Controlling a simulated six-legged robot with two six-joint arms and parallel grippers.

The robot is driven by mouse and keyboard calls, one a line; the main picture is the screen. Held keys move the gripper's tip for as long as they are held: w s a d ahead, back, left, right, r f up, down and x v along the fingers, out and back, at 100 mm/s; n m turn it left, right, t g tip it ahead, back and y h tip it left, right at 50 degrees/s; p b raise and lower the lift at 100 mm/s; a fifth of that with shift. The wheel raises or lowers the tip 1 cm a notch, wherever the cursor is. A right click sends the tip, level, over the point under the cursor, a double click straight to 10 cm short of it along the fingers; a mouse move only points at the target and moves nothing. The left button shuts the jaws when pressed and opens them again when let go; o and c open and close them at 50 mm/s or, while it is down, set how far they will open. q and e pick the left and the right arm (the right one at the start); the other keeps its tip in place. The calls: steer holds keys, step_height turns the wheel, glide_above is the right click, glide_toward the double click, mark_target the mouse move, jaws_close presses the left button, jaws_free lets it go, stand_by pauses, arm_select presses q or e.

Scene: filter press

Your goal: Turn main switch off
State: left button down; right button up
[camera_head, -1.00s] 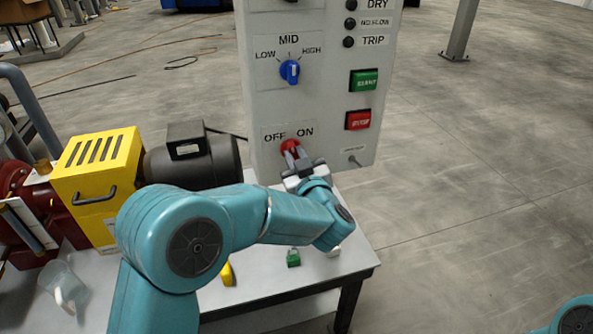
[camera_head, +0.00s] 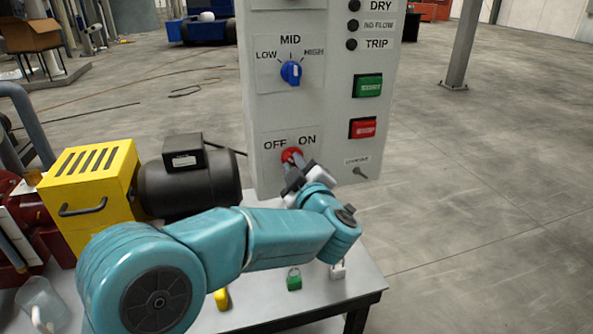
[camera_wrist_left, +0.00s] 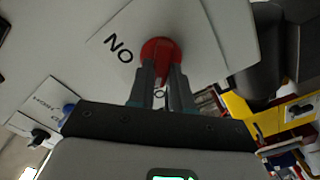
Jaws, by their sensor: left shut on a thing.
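The main switch (camera_head: 291,155) is a red rotary knob low on the grey control panel (camera_head: 300,110), under the labels OFF and ON. My left gripper (camera_head: 293,165) reaches it from the lower right, with its fingers shut on the knob. In the left wrist view, the two fingers (camera_wrist_left: 161,75) grip both sides of the red knob (camera_wrist_left: 161,48). The ON label appears upside down beside it. The fingers partly cover the knob, so I cannot tell its exact pointing direction. My right gripper is not in view.
A blue selector (camera_head: 291,72), a green button (camera_head: 368,85) and a red button (camera_head: 363,128) sit higher on the panel. A black motor (camera_head: 187,185) and yellow guard (camera_head: 87,180) stand left. A green padlock (camera_head: 294,281) lies on the table (camera_head: 350,290).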

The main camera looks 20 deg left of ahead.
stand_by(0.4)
arm_select(q)
steer(key=c, duration=1)
jaws_free()
steer(key=shift+c, duration=0.2)
steer(key=v, duration=1.6)
steer(key=shift+s, duration=0.2)
steer(key=shift+d, duration=0.1)
